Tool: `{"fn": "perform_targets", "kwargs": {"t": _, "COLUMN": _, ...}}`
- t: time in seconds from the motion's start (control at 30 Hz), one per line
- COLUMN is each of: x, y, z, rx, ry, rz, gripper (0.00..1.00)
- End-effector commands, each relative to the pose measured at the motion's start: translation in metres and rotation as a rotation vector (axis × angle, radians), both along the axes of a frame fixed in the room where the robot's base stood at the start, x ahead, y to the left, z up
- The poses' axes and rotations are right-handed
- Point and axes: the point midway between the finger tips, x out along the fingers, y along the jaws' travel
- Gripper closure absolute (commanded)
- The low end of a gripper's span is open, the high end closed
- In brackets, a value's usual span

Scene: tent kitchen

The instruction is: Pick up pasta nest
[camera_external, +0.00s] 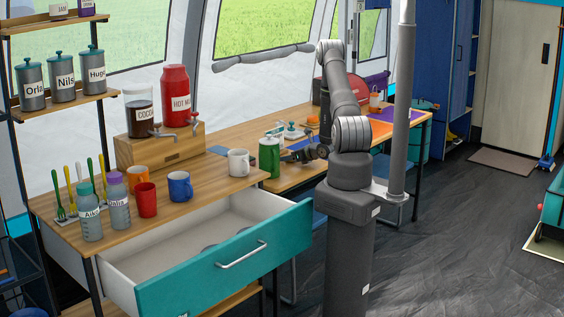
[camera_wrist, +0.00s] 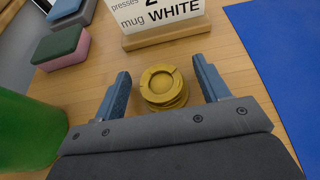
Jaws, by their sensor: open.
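The pasta nest is a yellow, coiled, round piece (camera_wrist: 163,86) on the wooden table, in the middle of the wrist view. My gripper (camera_wrist: 161,71) is open, with one blue finger on each side of the nest and visible gaps between the fingers and it. The gripper's palm edge covers the table just below the nest. In the external view my gripper (camera_external: 287,156) is low over the table, right of a green canister (camera_external: 269,158). I cannot make out the nest in that view.
A white card (camera_wrist: 160,12) in a wooden stand (camera_wrist: 166,34) stands just beyond the nest. Sponges (camera_wrist: 62,47) lie at upper left and the green canister (camera_wrist: 25,130) is close at left. A blue mat (camera_wrist: 285,60) lies at right. An open drawer (camera_external: 215,272) juts out at front.

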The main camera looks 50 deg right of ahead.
Motion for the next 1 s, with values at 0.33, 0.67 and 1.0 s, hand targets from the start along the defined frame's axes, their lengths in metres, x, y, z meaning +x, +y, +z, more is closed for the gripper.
{"fn": "perform_targets", "kwargs": {"t": 0.33, "x": 0.002, "y": 0.000, "z": -0.001, "rx": 0.000, "ry": 0.000, "rz": -0.001, "gripper": 0.48}}
{"fn": "perform_targets", "kwargs": {"t": 0.67, "x": 0.002, "y": 0.000, "z": -0.001, "rx": 0.000, "ry": 0.000, "rz": -0.001, "gripper": 0.80}}
{"fn": "perform_targets", "kwargs": {"t": 1.0, "x": 0.003, "y": -0.001, "z": 0.009, "rx": -0.002, "ry": -0.002, "rz": 0.000, "gripper": 0.80}}
